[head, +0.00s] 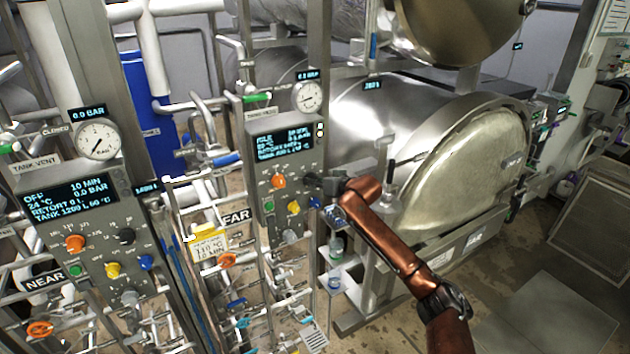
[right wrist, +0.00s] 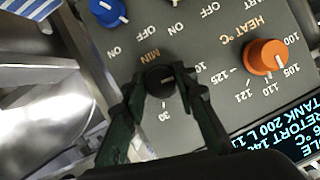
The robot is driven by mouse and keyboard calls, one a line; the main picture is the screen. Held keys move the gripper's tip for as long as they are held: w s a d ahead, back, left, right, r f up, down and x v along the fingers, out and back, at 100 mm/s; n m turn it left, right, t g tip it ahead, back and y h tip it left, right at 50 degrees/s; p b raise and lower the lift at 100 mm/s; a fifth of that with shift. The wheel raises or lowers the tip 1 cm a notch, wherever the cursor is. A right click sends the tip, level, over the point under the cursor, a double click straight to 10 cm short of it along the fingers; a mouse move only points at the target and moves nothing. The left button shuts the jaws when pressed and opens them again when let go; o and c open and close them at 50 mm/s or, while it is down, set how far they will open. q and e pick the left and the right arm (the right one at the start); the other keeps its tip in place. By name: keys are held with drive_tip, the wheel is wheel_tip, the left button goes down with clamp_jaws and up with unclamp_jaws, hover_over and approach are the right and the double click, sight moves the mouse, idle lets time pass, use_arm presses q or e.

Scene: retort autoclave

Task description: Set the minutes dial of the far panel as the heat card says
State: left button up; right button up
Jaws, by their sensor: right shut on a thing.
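The far panel (head: 262,196) is a grey box with a lit screen and several knobs, beside the FAR label. Its minutes dial (right wrist: 160,80) is a black knob under the MIN lettering, with 10 and 30 marks visible. My right gripper (right wrist: 163,84) is shut on this dial, one finger on each side; the dial's pointer is hard to read. In the head view the gripper (head: 313,184) hides most of the dial. My left gripper is out of view.
The orange heat dial (right wrist: 265,57) and a blue knob (right wrist: 108,12) sit close to the minutes dial. The near panel (head: 95,235) stands at left with similar knobs. Pipes and valves crowd below. The steel retort (head: 465,165) is behind my right arm.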

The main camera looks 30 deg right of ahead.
drive_tip(key=shift+f, duration=0.2)
drive_tip(key=o, duration=1.2)
drive_tip(key=shift+r, duration=0.1)
drive_tip(key=shift+c, duration=0.2)
drive_tip(key=v, duration=1.2)
